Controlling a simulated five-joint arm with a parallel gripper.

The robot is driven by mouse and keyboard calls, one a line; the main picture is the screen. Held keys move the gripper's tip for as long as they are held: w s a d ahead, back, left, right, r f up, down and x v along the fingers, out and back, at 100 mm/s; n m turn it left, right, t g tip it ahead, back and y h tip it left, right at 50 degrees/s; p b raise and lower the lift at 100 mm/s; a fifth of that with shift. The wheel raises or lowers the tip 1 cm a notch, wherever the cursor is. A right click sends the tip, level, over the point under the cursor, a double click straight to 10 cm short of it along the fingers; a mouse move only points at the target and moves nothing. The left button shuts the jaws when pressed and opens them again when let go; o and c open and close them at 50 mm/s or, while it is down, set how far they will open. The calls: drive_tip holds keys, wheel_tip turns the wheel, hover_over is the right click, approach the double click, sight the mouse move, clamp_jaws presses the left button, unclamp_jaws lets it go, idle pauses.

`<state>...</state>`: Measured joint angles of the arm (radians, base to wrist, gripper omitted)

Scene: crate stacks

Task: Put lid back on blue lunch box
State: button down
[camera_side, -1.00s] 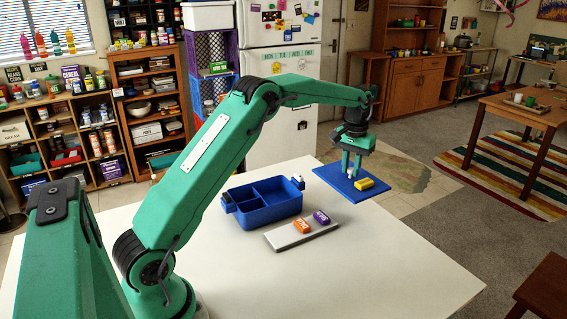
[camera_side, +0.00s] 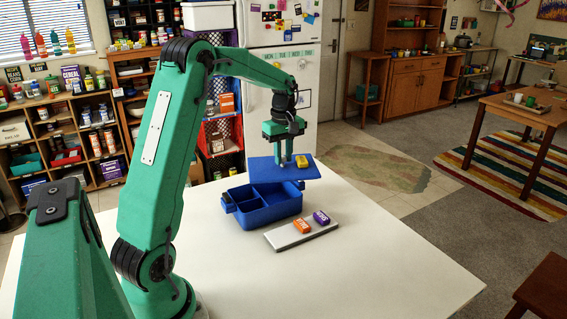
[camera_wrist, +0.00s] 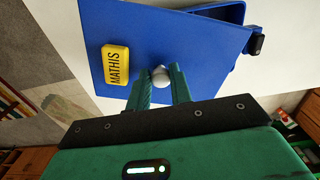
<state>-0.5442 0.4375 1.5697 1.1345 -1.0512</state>
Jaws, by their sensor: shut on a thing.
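The blue lid (camera_side: 262,170) is a flat square plate with a round pale knob (camera_wrist: 160,76) and a yellow block marked MATHIS (camera_side: 303,160) on top. My gripper (camera_side: 284,163) is shut on the knob and holds the lid in the air. The lid (camera_wrist: 195,45) fills much of the wrist view. The open blue lunch box (camera_side: 272,213) stands on the white table, with divided compartments. The lid is above the box's back right part, apart from it in height as far as I can tell. Part of the box (camera_wrist: 232,14) shows past the lid in the wrist view.
The white table (camera_side: 390,260) is clear to the right and in front. Shelves and a fridge stand beyond the table.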

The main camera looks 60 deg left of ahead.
sight(264, 169)
drive_tip(key=s+n, duration=0.1)
drive_tip(key=s+a+n, duration=0.1)
drive_tip(key=s, duration=0.1)
drive_tip(key=s+n, duration=0.2)
drive_tip(key=shift+s+a+r, duration=0.1)
drive_tip(key=shift+s+a, duration=0.1)
drive_tip(key=shift+a, duration=0.1)
drive_tip(key=shift+f, duration=0.2)
drive_tip(key=shift+f, duration=2.25)
drive_tip(key=shift+f, duration=1.2)
idle(2.0)
drive_tip(key=c, duration=1.2)
unclamp_jaws()
drive_tip(key=shift+o, duration=0.6)
